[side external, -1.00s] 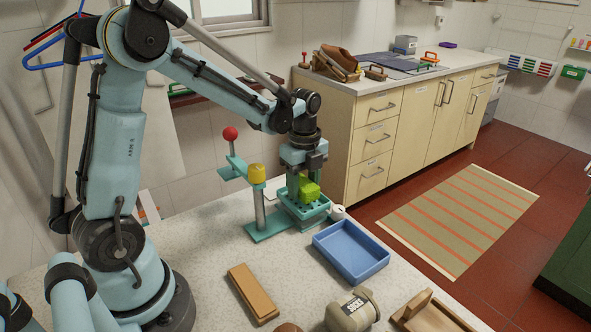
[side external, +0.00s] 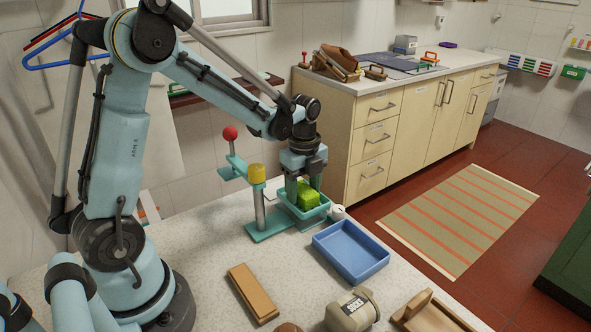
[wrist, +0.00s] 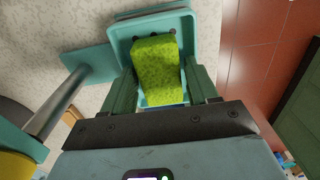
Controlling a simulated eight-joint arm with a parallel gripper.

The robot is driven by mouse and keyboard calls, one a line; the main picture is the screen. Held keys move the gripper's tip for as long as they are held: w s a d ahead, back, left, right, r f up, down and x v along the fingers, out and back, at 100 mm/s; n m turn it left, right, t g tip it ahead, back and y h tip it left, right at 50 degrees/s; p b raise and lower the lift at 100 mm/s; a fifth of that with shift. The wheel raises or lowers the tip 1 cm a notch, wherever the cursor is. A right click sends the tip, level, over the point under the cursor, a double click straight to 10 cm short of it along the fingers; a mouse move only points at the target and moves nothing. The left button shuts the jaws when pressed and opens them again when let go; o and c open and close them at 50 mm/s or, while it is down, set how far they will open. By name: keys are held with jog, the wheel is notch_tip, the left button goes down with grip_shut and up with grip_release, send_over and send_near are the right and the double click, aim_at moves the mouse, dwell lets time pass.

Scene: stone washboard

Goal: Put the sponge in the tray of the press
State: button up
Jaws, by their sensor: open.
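The yellow-green sponge (side external: 309,201) lies in the teal tray (side external: 308,216) of the press, slightly tilted or askew as far as I can tell. In the wrist view the sponge (wrist: 157,68) sits inside the tray's raised rim (wrist: 150,17), with some dark holes of the tray floor showing past its far end. My gripper (side external: 304,187) is right above the tray, pointing down. Its green fingers (wrist: 163,86) stand open on either side of the sponge, with a visible gap. The press (side external: 262,213) has a yellow cylinder and a red-knobbed lever left of the tray.
An empty blue tray (side external: 347,271) stands in front of the press. A small white object (side external: 337,212) sits close to the right of the teal tray. A tan block (side external: 253,293), a grey container (side external: 352,310) and a wooden piece (side external: 431,314) lie nearer the front.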

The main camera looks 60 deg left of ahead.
notch_tip(320, 180, up, 12)
jog(key=s+d+f+n+t, duration=0.2)
jog(key=s+d+n+t, duration=0.5)
jog(key=n, duration=1.1)
jog(key=s+d, duration=0.1)
jog(key=s, duration=0.1)
jog(key=shift+s+d, duration=0.25)
jog(key=shift+s, duration=0.05)
